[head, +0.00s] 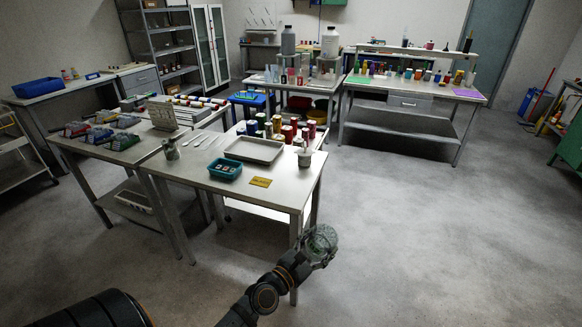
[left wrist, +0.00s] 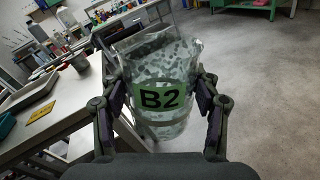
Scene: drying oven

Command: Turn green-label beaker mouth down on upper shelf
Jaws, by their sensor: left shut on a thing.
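A clear glass beaker with a green label marked B2 (left wrist: 160,97) is held between both fingers of my left gripper (left wrist: 162,110) in the left wrist view. Its wider, rim-like end is at the top of that picture and the label reads nearly upright. The glass looks speckled or wet. In the head view the beaker (head: 322,240) is at the end of my left arm, in front of the near table's right front corner. My left gripper (head: 320,252) is shut on it there. My right gripper is not in view. No drying oven or its upper shelf can be made out.
The near table (head: 225,183) holds a metal tray (head: 255,150), a teal bin (head: 225,169), a yellow card (head: 261,182) and several coloured bottles. More benches (head: 420,88) stand behind. The grey floor (head: 440,230) on the right is clear.

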